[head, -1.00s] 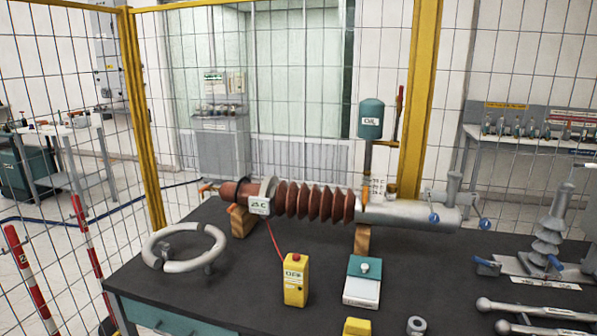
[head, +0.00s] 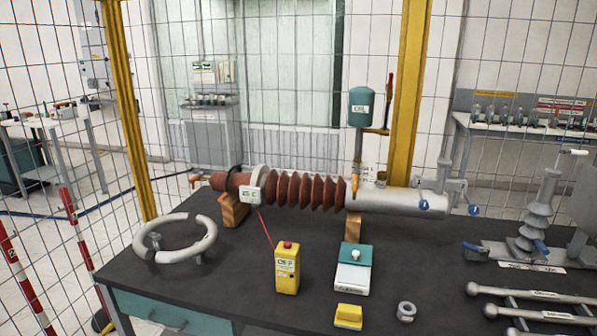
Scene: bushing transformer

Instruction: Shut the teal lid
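A small white box (head: 352,278) stands on the dark bench top, right of the picture's middle. Its teal lid (head: 349,246) with a pale round knob (head: 356,254) lies over the back part of the box. The front part shows white, with a dark-lettered label at its near edge. I cannot tell whether the white area is an open interior or a solid face. Neither of my grippers shows in the head view.
A brown ribbed bushing (head: 305,190) rests on wooden blocks behind the box. A yellow device (head: 287,270) with a red button stands to its left. A yellow sponge-like block (head: 348,317) and a metal nut (head: 406,311) lie in front.

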